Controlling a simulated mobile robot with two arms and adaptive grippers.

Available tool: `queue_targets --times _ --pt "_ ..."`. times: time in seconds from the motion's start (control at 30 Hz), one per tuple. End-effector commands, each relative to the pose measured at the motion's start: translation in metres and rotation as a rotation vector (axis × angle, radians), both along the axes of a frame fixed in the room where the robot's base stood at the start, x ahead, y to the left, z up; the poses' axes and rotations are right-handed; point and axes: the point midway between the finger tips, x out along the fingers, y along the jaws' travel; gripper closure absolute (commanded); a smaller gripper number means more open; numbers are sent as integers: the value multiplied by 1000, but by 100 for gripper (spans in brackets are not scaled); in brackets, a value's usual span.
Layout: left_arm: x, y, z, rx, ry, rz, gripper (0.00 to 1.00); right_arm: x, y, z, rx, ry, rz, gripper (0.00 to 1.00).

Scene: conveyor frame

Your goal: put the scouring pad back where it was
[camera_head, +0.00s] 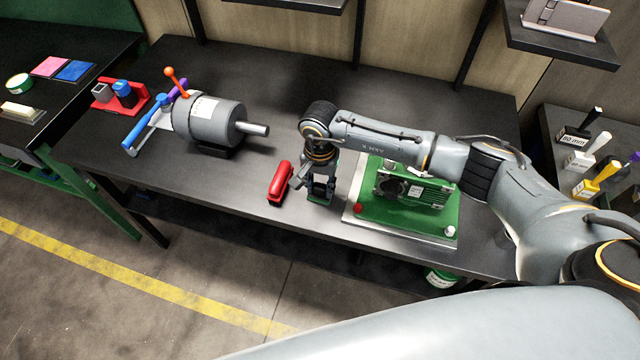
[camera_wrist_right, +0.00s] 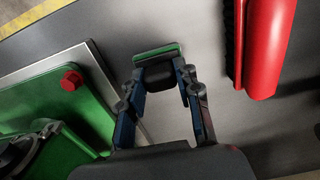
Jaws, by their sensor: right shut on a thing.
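My right gripper (camera_head: 320,190) points down at the black table between a red brush and a green board. In the right wrist view, the gripper (camera_wrist_right: 162,70) is shut on the scouring pad (camera_wrist_right: 158,54), a thin green piece with a pale edge. The pad sticks out beyond the fingertips, over the table surface. I cannot tell whether it touches the table. In the head view the gripper mostly hides the pad. My left gripper is not in view.
The red brush (camera_head: 280,184) lies close by, also in the wrist view (camera_wrist_right: 264,50). On the other side is the green board (camera_head: 408,213) with a machine on it and a red knob (camera_wrist_right: 72,80). A grey motor (camera_head: 210,122) stands farther left. The front middle is clear.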

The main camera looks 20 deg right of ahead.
Motion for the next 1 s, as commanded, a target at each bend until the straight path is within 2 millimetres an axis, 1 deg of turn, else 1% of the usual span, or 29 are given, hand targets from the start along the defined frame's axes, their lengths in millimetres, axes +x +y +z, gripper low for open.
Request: queue_targets --times 0.03,0.07,0.1,0.13,0.4,0.53,0.57,0.67,0.9,1.0 --pt "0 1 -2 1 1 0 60 0 0 -1 0 0 0 63" --pt "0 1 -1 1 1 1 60 0 0 -1 0 0 0 57" --pt "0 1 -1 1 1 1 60 0 0 -1 0 0 0 49" --pt "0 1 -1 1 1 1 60 0 0 -1 0 0 0 44" --pt "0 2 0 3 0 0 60 0 0 0 0 0 0 44" --pt "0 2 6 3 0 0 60 0 0 5 1 1 -1 44" --pt "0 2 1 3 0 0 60 1 0 6 0 -1 0 44" --pt "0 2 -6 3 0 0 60 2 0 21 1 -6 2 44" --pt "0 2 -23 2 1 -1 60 1 0 74 1 -6 2 44" --pt "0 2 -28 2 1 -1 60 1 0 93 0 -5 2 44"
